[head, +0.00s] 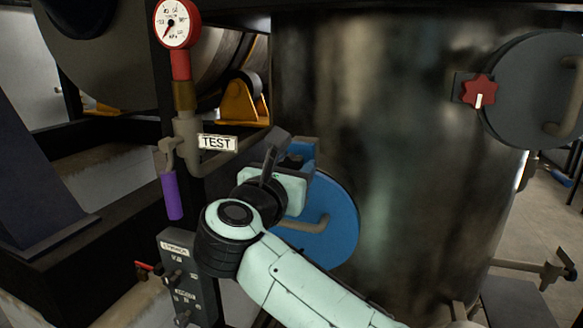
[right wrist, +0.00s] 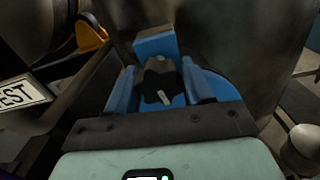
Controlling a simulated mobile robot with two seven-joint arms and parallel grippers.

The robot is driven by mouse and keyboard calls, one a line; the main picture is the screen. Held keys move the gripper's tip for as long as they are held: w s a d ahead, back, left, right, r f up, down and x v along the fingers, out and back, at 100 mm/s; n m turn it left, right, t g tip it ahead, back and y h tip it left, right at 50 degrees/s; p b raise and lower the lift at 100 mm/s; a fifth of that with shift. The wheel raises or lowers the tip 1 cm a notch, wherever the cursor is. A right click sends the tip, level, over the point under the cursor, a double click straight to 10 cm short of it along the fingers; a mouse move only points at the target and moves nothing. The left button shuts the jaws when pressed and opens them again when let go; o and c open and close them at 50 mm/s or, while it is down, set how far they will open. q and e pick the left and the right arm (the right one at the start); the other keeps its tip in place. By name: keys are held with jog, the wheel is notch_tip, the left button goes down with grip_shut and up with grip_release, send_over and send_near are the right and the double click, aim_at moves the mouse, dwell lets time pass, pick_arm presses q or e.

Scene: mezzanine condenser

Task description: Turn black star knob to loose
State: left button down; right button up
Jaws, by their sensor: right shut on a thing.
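The black star knob (right wrist: 160,80) sits on a blue bracket at the edge of the round blue hatch cover (head: 343,222) on the dark tank. A pale mark on the knob points down and slightly right in the right wrist view. My right gripper (right wrist: 162,82) is shut on the knob, with one blue finger on each side of it. In the head view my right gripper (head: 297,155) covers the knob, which is mostly hidden there. My left gripper is not in view.
A red star knob (head: 479,91) sits by a dark round cover (head: 535,90) at the upper right. A TEST tag (head: 217,143), a red gauge (head: 175,24) and a valve with a purple handle (head: 172,196) are left of my right gripper. A control box (head: 186,280) is below.

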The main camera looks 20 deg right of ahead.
jog(key=n, duration=0.3)
jog(key=shift+n, duration=0.3)
jog(key=n+p, duration=0.1)
jog(key=n, duration=0.2)
jog(key=shift+d+n, duration=0.1)
jog(key=shift+n, duration=0.2)
jog(key=n+p, duration=0.1)
jog(key=n, duration=0.4)
jog(key=shift+r, duration=0.15)
jog(key=n, duration=0.4)
jog(key=shift+s+d+p, duration=0.1)
jog(key=shift+p, duration=0.25)
jog(key=n, duration=0.4)
jog(key=shift+r+n, duration=0.1)
jog(key=shift+n, duration=0.2)
jog(key=n, duration=0.4)
jog(key=shift+n, duration=0.3)
jog(key=n, duration=0.4)
jog(key=shift+r, duration=0.1)
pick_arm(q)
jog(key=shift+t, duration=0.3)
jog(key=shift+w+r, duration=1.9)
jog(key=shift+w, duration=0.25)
pick_arm(e)
jog(key=shift+n, duration=2.1)
